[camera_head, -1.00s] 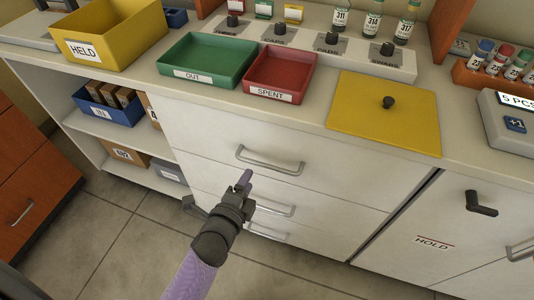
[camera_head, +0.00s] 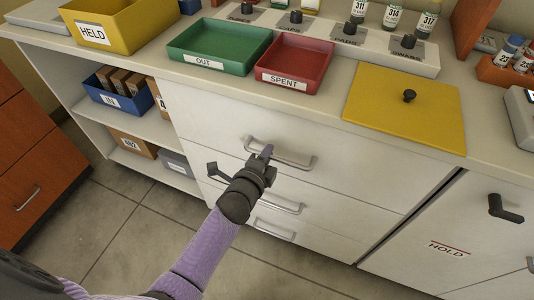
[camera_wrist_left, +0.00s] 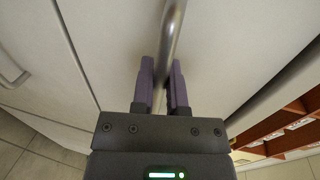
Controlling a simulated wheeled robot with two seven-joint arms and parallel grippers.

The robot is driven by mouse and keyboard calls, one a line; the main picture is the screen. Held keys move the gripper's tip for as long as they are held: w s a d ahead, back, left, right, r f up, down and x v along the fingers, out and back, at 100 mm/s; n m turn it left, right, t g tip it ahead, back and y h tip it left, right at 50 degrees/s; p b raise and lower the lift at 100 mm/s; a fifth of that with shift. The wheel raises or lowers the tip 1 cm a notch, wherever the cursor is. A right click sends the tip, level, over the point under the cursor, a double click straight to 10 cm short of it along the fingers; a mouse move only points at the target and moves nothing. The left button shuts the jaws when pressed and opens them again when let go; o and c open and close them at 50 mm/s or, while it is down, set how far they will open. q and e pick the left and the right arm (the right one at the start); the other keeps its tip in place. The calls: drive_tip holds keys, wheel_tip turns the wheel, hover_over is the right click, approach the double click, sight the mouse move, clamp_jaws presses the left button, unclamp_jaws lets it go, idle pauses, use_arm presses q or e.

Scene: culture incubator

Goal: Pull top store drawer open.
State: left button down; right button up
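The top store drawer (camera_head: 215,132) is the upper white front under the counter and looks closed, flush with its neighbours. Its silver bar handle (camera_head: 287,160) runs across the front. My left gripper (camera_head: 267,153) is at the left part of this handle. In the left wrist view the two purple fingers of my left gripper (camera_wrist_left: 162,72) stand a little apart, and the handle bar (camera_wrist_left: 171,35) lies in line with the gap at their tips. I cannot tell whether they touch it. My right gripper is not in view.
Lower drawers have handles of their own (camera_head: 279,204). A HOLD door (camera_head: 450,220) is at right. On the counter are a green OUT tray (camera_head: 212,66), a red SPENT tray (camera_head: 290,85) and a yellow lid (camera_head: 385,115). Open shelves are at left; the floor in front is clear.

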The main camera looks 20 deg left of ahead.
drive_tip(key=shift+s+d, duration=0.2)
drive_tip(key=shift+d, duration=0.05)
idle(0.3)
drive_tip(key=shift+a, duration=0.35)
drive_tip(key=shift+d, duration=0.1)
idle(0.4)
